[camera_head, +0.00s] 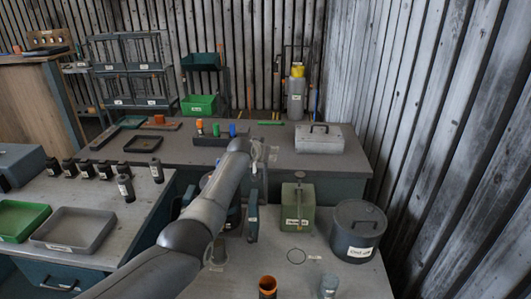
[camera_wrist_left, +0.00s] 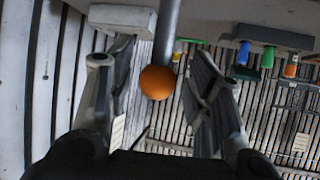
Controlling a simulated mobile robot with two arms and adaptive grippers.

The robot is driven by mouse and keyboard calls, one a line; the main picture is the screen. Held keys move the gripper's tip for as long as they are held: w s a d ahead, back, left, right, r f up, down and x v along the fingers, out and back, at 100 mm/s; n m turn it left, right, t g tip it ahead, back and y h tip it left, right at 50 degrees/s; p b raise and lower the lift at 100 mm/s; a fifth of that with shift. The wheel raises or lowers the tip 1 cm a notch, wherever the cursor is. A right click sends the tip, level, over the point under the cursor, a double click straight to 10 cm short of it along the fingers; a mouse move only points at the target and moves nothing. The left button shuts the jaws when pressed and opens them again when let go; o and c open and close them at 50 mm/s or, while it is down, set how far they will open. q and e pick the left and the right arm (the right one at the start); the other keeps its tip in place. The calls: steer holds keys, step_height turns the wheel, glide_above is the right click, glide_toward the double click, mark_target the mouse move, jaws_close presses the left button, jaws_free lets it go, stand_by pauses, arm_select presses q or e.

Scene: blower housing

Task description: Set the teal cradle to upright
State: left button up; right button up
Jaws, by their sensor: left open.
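My left gripper (camera_head: 259,158) is above the front right bench in the head view, at the end of the arm that crosses the middle. In the left wrist view its fingers are spread, with an orange ball knob (camera_wrist_left: 157,83) on a grey rod (camera_wrist_left: 169,35) showing between them. A gap shows on each side of the knob, and I cannot tell how deep it sits. A dark teal upright part (camera_head: 252,218), probably of the teal cradle, stands below the gripper. My arm hides much of it, so its tilt cannot be told. My right gripper is not in view.
A green box with a handle (camera_head: 298,207) and a lidded grey pot (camera_head: 357,230) stand close to the right. An orange-topped cylinder (camera_head: 267,287) stands in front. A grey case (camera_head: 319,139) and small coloured cylinders (camera_head: 216,130) are on the bench behind.

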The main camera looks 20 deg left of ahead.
arm_select(q)
steer(key=shift+s, duration=0.15)
steer(key=v, duration=1.1)
steer(key=shift+s+r, duration=0.15)
steer(key=shift+s, duration=0.2)
stand_by(0.6)
